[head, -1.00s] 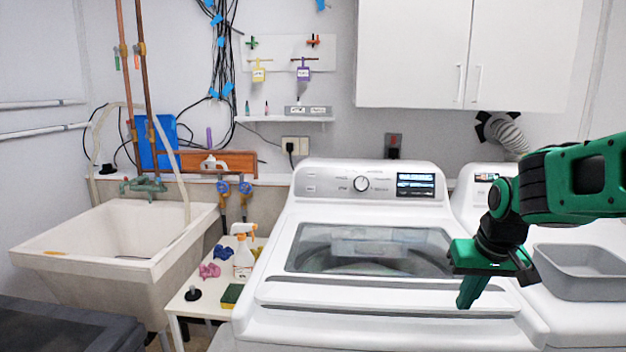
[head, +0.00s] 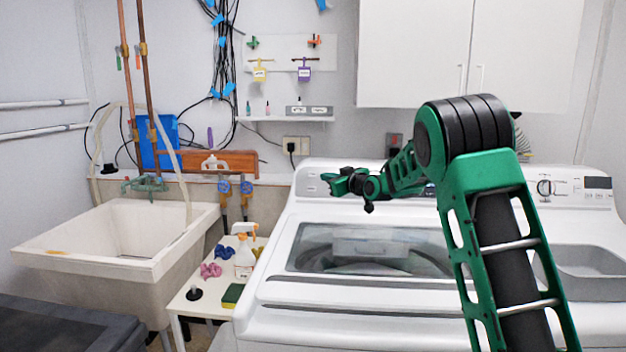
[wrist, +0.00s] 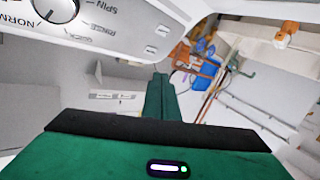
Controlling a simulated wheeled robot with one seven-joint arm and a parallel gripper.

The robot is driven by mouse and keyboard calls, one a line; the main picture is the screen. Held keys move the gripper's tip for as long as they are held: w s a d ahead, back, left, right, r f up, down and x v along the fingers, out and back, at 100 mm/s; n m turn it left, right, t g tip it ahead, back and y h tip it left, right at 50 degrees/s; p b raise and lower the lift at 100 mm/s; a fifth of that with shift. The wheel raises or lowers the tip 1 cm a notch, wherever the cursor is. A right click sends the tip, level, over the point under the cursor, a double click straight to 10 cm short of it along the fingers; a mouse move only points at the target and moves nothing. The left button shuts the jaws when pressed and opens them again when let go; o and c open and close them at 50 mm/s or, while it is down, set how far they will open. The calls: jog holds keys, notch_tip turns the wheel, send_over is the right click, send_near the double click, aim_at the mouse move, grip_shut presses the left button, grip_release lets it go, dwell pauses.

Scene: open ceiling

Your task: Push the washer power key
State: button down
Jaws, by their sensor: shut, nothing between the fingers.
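The white washer (head: 365,285) stands in the middle of the head view. Its grey control panel (head: 308,189) runs along the back, and my arm hides most of it, including the knob and screen. In the wrist view the panel (wrist: 115,28) shows a dark knob (wrist: 55,8), SPIN and RINSE labels, and two small keys (wrist: 150,49) near its end. I cannot read which is the power key. My green gripper (head: 326,180) is shut and empty at the panel's left end. Its fingertips (wrist: 160,78) appear just beside the keys; contact cannot be told.
A second machine (head: 572,190) stands at the right with a grey basin (head: 585,262) on it. A white sink (head: 120,235) and a small table (head: 195,308) with a spray bottle (head: 244,258) are at the left. A shelf (head: 285,119) hangs above the panel.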

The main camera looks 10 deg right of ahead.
aim_at(314, 175)
jog(key=w+a+n+t+y, duration=0.1)
jog(key=w+a+y, duration=0.1)
jog(key=a, duration=0.3)
jog(key=shift+w+r, duration=0.35)
jog(key=shift+w, duration=0.35)
jog(key=shift+w+d+f, duration=0.45)
jog(key=shift+w+f, duration=0.05)
jog(key=shift+w, duration=0.8)
jog(key=shift+w+d+f, duration=0.45)
jog(key=shift+w+f, duration=0.1)
jog(key=shift+w, duration=0.8)
jog(key=shift+w+d+f, duration=0.45)
jog(key=shift+w+f, duration=0.05)
jog(key=shift+w, duration=0.8)
jog(key=shift+w+d, duration=0.1)
jog(key=shift+w, duration=0.25)
jog(key=shift+w+d+f, duration=0.1)
jog(key=shift+w+f, duration=0.05)
jog(key=shift+w, duration=0.15)
jog(key=shift+s, duration=0.15)
jog(key=shift+s+a+r, duration=0.25)
jog(key=shift+s, duration=0.25)
